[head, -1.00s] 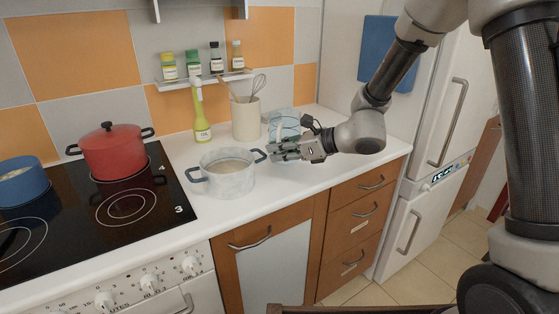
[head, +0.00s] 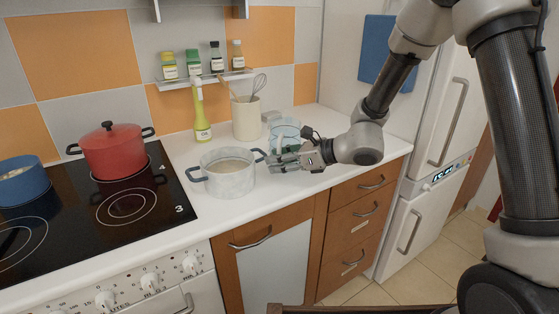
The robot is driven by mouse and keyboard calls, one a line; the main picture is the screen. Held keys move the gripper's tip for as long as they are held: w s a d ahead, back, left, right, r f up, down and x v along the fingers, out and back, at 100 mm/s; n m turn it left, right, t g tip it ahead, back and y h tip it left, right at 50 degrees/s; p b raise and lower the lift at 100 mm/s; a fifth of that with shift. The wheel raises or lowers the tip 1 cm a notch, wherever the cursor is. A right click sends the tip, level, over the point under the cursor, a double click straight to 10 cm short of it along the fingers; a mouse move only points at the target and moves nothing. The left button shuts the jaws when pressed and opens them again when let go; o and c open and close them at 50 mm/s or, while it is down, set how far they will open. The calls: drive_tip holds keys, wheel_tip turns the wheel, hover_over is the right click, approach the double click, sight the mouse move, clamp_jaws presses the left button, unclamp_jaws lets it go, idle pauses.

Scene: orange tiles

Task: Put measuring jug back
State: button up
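The measuring jug (head: 286,128) is a clear, bluish vessel on the right part of the white counter, beside the utensil holder. It looks upright. My gripper (head: 272,160) reaches in from the right, with its fingers pointing left, in front of the jug. The fingers cover the jug's lower part and its handle is hidden. The jug has shifted together with my gripper, so the fingers appear shut on it, though the contact itself is hidden. Whether the jug's base touches the counter cannot be seen.
A grey marbled pot (head: 228,178) stands close left of my fingertips, its right handle nearly at them. Behind are a cream utensil holder (head: 246,120), a yellow-green oil bottle (head: 202,125) and a spice shelf (head: 206,80). A red pot (head: 113,152) sits on the hob. The front right counter is clear.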

drive_tip(key=v, duration=1.2)
drive_tip(key=s+d+r+n+g+h, duration=0.35)
drive_tip(key=s+d+n, duration=0.45)
drive_tip(key=s+n, duration=0.4)
drive_tip(key=s+d+r+n+t+h, duration=0.1)
drive_tip(key=s+d+r+n+h, duration=0.1)
drive_tip(key=d, duration=0.4)
drive_tip(key=s+d+r+n+t+h, duration=0.1)
drive_tip(key=s+d+r+n+h, duration=0.1)
drive_tip(key=s+d+n+h, duration=0.2)
drive_tip(key=s+d+r+n+t+h, duration=0.1)
drive_tip(key=s+d+r+n+h, duration=0.1)
drive_tip(key=d, duration=0.8)
drive_tip(key=shift+s+d+r+n+h, duration=0.25)
drive_tip(key=shift+s+n+h, duration=0.2)
drive_tip(key=shift+s+n, duration=0.65)
drive_tip(key=shift+w+a, duration=0.1)
